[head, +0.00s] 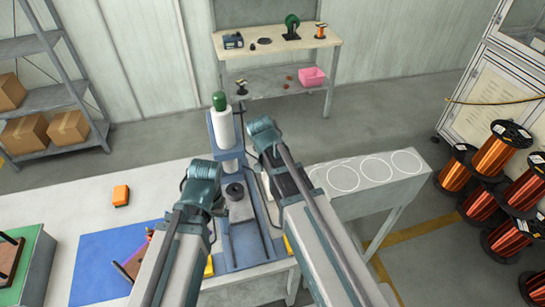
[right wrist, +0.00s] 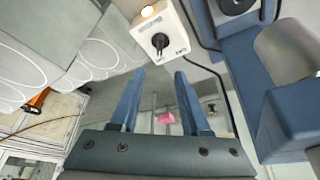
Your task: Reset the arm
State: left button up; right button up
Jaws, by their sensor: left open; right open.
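My left arm comes in from the lower left in the head view. Its blue-grey end, with my left gripper (head: 203,186), is over the front table, left of the winding machine. The fingers are hard to make out there, and nothing shows held. My right arm reaches further forward, over the machine's right side; its gripper is hidden in the head view. In the right wrist view my right gripper (right wrist: 158,98) is open, with two blue fingers apart and nothing between them. The blue winding machine (head: 245,245) stands between the arms, partly covered by them.
A white control box with a black knob (right wrist: 160,38) is close to the right gripper. A white cylinder (head: 224,130) with a green top stands on the machine. An orange block (head: 121,195) and blue mat (head: 90,275) lie left. Copper spools (head: 498,152) stand right.

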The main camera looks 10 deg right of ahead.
dwell(0.3)
jog(key=s+a+f+n+g, duration=0.1)
jog(key=s+a+n, duration=0.2)
jog(key=s, duration=0.3)
jog(key=s+a+f+n+g+b, duration=0.1)
jog(key=s+a+n, duration=0.2)
jog(key=s, duration=0.4)
jog(key=s+a+f+n+g+y+b, duration=0.1)
jog(key=s+a+f+n, duration=0.1)
jog(key=s+a+n, duration=0.2)
jog(key=shift+s+n+g, duration=0.3)
jog(key=shift+s+g, duration=0.1)
jog(key=shift+s, duration=0.8)
